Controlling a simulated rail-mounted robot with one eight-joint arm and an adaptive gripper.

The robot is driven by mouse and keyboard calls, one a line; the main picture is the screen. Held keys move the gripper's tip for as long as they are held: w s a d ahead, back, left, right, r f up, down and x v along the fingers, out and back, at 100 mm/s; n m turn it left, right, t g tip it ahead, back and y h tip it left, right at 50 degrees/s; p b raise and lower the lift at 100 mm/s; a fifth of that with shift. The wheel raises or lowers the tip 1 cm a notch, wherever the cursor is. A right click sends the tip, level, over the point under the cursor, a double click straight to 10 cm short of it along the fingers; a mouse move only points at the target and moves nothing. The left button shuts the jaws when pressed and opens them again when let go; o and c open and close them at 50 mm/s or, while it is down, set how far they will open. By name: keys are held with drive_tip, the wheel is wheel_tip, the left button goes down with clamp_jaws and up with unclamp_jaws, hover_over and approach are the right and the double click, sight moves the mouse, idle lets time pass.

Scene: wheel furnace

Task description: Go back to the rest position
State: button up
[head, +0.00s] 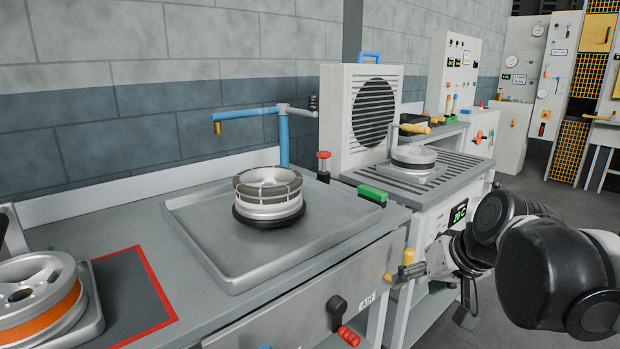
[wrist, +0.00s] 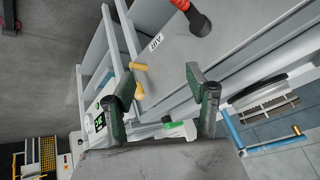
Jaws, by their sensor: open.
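My gripper (wrist: 162,88) shows in the wrist view with its two dark green fingers spread wide apart. Nothing is held between them. The wrist view is tilted, and past the fingers it shows the bench front with an AIR label (wrist: 155,42), a red-tipped black handle (wrist: 192,17) and yellow knobs (wrist: 138,80). In the head view my arm is at the right, in front of the machine with the green display (head: 459,213). The fingers are hard to make out there.
A wheel (head: 268,196) sits on a metal tray (head: 210,252) on the bench, below a blue pipe (head: 283,140). Another wheel with an orange band (head: 42,312) is at the left front. A fan unit (head: 340,105) stands behind. Floor is open at the right.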

drive_tip(key=s+f+h, duration=0.1)
drive_tip(key=s+f, duration=0.1)
drive_tip(key=s, duration=0.5)
drive_tip(key=s+f+h, duration=0.2)
drive_tip(key=s+f, duration=0.1)
drive_tip(key=s, duration=0.3)
wheel_tip(320, 180, up, 17)
drive_tip(key=p, duration=1.6)
drive_tip(key=shift+f+t, duration=0.2)
drive_tip(key=shift+t, duration=0.2)
